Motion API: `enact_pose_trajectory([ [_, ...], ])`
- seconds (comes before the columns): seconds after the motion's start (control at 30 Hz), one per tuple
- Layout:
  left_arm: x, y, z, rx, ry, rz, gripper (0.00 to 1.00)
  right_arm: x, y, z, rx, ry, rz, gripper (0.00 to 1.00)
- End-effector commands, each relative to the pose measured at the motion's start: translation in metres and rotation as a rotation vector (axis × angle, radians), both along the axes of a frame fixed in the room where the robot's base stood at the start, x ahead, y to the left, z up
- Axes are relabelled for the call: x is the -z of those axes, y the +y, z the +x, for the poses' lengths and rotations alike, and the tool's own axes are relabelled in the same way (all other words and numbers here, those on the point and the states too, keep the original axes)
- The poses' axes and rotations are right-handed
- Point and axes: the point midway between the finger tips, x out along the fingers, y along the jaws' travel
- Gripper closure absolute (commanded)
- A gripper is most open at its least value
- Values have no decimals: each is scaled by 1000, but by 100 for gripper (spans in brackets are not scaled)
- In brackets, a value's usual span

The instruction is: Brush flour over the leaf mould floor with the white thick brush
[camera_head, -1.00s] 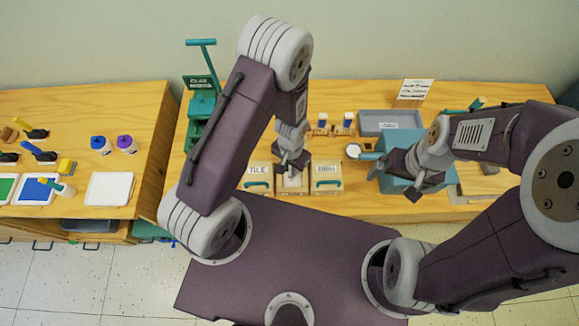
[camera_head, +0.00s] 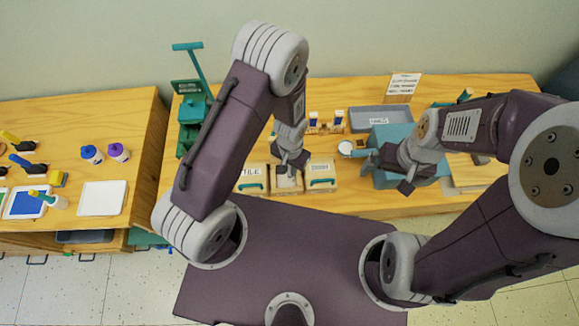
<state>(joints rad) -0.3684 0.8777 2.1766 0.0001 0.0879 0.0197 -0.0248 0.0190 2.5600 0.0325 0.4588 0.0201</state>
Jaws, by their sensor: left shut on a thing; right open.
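My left gripper (camera_head: 291,160) points down over a small pale wooden box (camera_head: 286,183) between the box marked TILE (camera_head: 251,171) and another labelled box (camera_head: 321,168). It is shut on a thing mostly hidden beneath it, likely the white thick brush. I cannot make out the leaf mould or any flour; the middle box's inside is largely covered by the gripper. My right gripper (camera_head: 386,172) is open and hangs in front of a teal box (camera_head: 392,134). I cannot tell whether it touches that box.
A round white-topped thing (camera_head: 346,148) is left of the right gripper. A teal-handled green stand (camera_head: 194,108) is at the left. A side table (camera_head: 120,115) holds bottles, brushes and a white tray (camera_head: 102,198).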

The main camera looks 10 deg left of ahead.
Motion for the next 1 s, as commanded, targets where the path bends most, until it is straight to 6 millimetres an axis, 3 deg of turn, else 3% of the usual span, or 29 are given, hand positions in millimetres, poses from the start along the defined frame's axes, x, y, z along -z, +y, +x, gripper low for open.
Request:
enact_pose_trajectory([
  [0.23, -14, 0, 0, 0, -1, 0, 100, -13, 0, 0, 0, 0, 0, 0],
  [0.6, -17, 0, 0, 0, -1, 0, 100, -15, 0, 0, 0, 0, 0, 0],
  [1.0, -66, 0, 0, 0, 1, 0, 100, -58, 0, 0, 0, 0, 0, 0],
])
